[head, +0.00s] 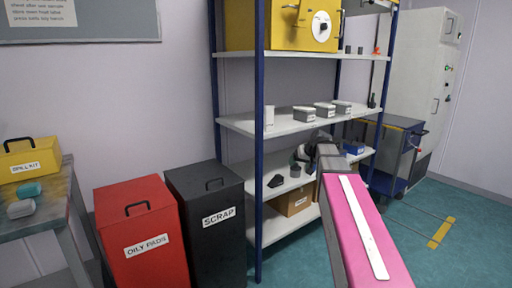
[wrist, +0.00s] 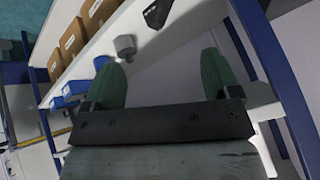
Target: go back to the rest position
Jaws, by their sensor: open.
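My gripper (wrist: 158,72) shows in the wrist view with its two green fingers spread wide apart and nothing between them. In the head view my arm reaches from the lower right toward the blue-posted shelf rack (head: 259,150). The gripper end (head: 312,152) is dark and small there, in front of the rack between the middle and lower shelves, and its fingers are hard to make out. A small grey piece (wrist: 125,46) stands on a shelf beyond the fingers, apart from them. A black piece (wrist: 160,12) lies near it.
Grey bins (head: 304,114) stand on the middle shelf. A cardboard box (head: 292,201) and a blue bin (head: 355,148) sit lower. A red bin (head: 140,230) and a black scrap bin (head: 206,240) stand left of the rack. A blue cart (head: 400,150) is at right. Floor at right is clear.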

